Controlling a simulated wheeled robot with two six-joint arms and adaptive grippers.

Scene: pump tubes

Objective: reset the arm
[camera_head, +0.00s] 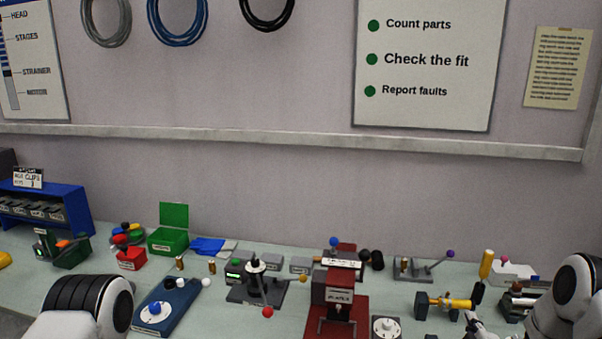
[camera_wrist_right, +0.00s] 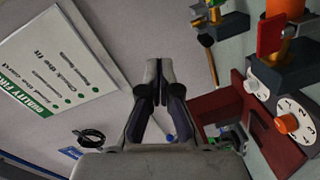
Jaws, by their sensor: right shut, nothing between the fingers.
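My right arm (camera_head: 577,290) comes in at the lower right of the head view. Its gripper (camera_head: 470,318) shows at the bottom edge, close to a yellow cylinder on a dark stand (camera_head: 450,303); I cannot tell if they touch. In the right wrist view the gripper (camera_wrist_right: 158,72) has its fingertips together, with nothing between them. My left arm (camera_head: 85,303) shows only as a rounded link at the lower left; its gripper is out of view.
A red press-like fixture (camera_head: 340,290) stands mid-bench. A black post device (camera_head: 256,279) and a blue base with a white dial (camera_head: 163,307) stand left of it. A green box (camera_head: 168,240) and a blue rack (camera_head: 45,207) are farther left. The wall is behind.

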